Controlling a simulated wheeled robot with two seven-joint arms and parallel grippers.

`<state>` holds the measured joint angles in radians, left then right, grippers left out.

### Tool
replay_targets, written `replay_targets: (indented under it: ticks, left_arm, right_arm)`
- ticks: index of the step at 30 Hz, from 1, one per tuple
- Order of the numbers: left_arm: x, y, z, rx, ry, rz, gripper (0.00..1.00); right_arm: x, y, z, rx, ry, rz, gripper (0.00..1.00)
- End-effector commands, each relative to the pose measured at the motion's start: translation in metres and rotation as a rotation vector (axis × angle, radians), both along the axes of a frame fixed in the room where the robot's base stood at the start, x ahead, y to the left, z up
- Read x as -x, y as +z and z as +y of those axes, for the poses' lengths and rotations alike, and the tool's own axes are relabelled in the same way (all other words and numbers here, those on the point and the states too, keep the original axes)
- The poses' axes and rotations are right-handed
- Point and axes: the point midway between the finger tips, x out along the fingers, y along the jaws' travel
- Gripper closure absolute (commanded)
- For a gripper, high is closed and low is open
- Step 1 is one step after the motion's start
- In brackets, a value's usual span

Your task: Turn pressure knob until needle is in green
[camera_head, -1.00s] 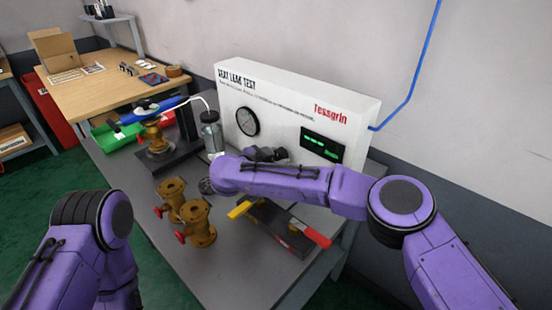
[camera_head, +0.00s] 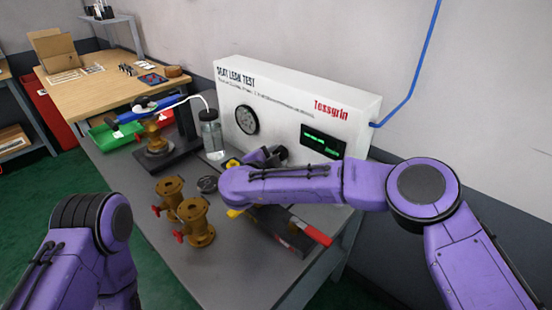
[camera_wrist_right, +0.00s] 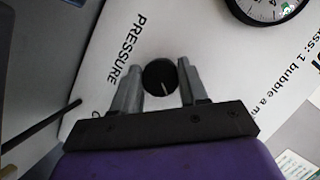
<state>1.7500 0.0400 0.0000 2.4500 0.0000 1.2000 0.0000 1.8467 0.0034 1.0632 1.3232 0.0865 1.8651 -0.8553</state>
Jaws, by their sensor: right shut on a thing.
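The white test bench (camera_head: 340,105), lettered "SEAT LEAK TEST", carries a round dark pressure gauge (camera_head: 246,120) on its front. The gauge also shows, cut by the top edge, in the right wrist view (camera_wrist_right: 264,8); I cannot tell whether its needle is in green. The black pressure knob (camera_wrist_right: 160,77) with a pale pointer mark sits beside the "PRESSURE" lettering. My right gripper (camera_wrist_right: 159,84) is shut on the knob, a finger on each side. In the head view this gripper (camera_head: 270,156) is at the panel, and the knob is hidden. My left gripper is out of view.
Brass valve bodies (camera_head: 196,222) stand on the grey table left of my right forearm. A clear bottle (camera_head: 211,135) stands by the panel's left end. A red-handled fixture (camera_head: 315,232) lies below the forearm. A green digital display (camera_head: 322,143) is right of the gauge.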

Motion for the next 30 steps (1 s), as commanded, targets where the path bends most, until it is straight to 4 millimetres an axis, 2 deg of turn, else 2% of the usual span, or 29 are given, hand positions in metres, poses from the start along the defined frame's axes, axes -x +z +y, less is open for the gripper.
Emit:
replay_targets:
  ticks: [13,14,16,25,30]
  left_arm:
    - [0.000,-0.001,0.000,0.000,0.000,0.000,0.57]
    - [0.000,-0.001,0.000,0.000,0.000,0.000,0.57]
    - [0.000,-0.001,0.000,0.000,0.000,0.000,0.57]
    - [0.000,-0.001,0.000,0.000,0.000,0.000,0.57]
    - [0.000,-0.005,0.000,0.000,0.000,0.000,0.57]
  right_arm:
    - [0.000,0.000,0.000,-0.010,-0.002,-0.009,0.87]
    - [0.000,0.000,0.000,-0.010,-0.002,-0.009,0.54]
    - [0.000,0.000,0.000,-0.010,-0.002,-0.009,0.31]
    - [0.001,0.000,0.001,-0.009,0.000,-0.009,0.31]
    - [0.024,0.006,0.014,-0.005,0.005,-0.012,0.31]
